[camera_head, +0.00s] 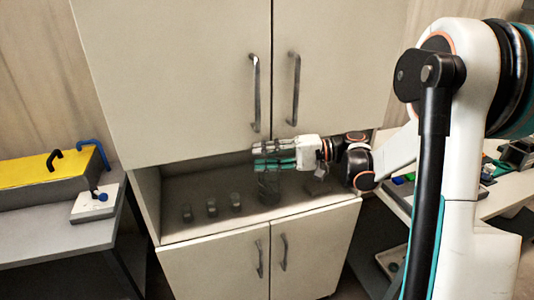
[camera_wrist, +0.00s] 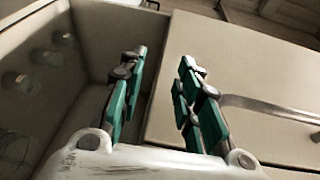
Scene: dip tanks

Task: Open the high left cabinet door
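The high left cabinet door (camera_head: 175,75) is a pale beige panel and looks shut. Its dark vertical bar handle (camera_head: 255,95) is near its right edge. My gripper (camera_head: 254,158) is just below that handle, in front of the open shelf niche, with its green-padded fingers pointing left. In the wrist view my gripper (camera_wrist: 166,75) is open, with nothing between its fingers. A door panel (camera_wrist: 240,65) with a bar handle (camera_wrist: 268,108) lies to the right of the fingers there, apart from them. It appears to be the high left door.
The high right door (camera_head: 345,60) with its own handle (camera_head: 294,90) is beside it. Several glasses (camera_head: 212,208) stand in the niche under the doors. Lower doors (camera_head: 215,270) are below. A table with a yellow box (camera_head: 45,168) stands at left.

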